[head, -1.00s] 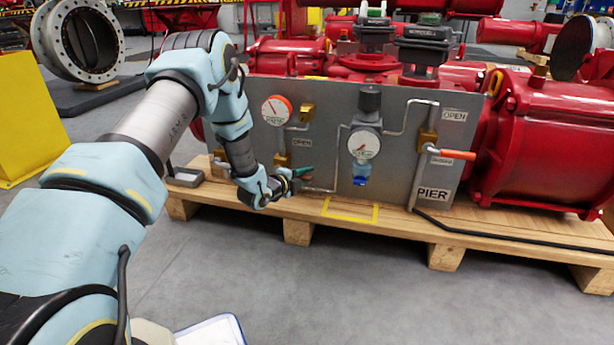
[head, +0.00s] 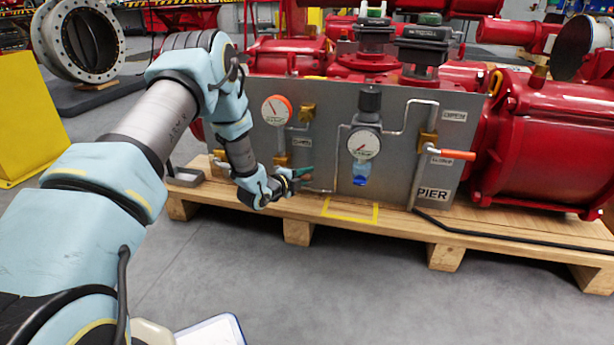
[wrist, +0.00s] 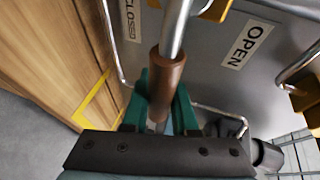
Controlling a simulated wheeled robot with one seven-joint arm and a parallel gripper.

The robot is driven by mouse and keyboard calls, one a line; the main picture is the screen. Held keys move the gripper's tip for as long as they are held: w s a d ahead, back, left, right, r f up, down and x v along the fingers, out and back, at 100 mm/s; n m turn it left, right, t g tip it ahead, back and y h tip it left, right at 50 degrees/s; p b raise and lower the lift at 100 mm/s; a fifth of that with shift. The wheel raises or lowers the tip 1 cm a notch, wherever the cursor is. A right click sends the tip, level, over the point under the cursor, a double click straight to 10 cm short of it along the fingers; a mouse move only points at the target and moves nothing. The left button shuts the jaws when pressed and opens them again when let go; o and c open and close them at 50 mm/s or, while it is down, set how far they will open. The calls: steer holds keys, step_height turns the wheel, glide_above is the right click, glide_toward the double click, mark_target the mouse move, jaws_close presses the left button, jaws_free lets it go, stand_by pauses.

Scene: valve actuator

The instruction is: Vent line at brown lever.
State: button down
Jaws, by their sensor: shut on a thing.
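The brown lever (wrist: 167,75) has a brown grip on a bare metal rod. In the wrist view the rod comes down from the top, and the grip sits between the green fingers of my gripper (wrist: 160,100), which is shut on it. A CLOSED label (wrist: 130,20) is to the left of the lever and an OPEN label (wrist: 245,45) to its right. In the head view my gripper (head: 303,173) is low at the left part of the grey panel (head: 318,120). The lever's grip is mostly hidden there by the fingers.
An orange lever (head: 456,154) with its own OPEN and CLOSED labels is on the panel's right side. A dial gauge (head: 276,110) and a regulator with a gauge (head: 364,145) stand between thin pipes. The panel is on a wooden pallet (head: 400,225).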

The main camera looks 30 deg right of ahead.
steer(key=shift+r, duration=0.1)
steer(key=shift+w+a+r+n+t+h+p, duration=0.45)
steer(key=shift+w+a+r+n+t+h, duration=0.85)
steer(key=shift+n, duration=1.6)
steer(key=shift+w+a+r+n+t+h+p, duration=0.5)
steer(key=shift+a+r+n, duration=0.25)
steer(key=shift+r+n, duration=1.7)
steer(key=shift+w+a+r+n+t+h+p, duration=0.45)
steer(key=shift+w+a+r+n+t+h, duration=0.5)
steer(key=shift+n, duration=2.4)
steer(key=shift+r, duration=0.15)
steer(key=shift+a, duration=0.1)
steer(key=c, duration=0.7)
jaws_free()
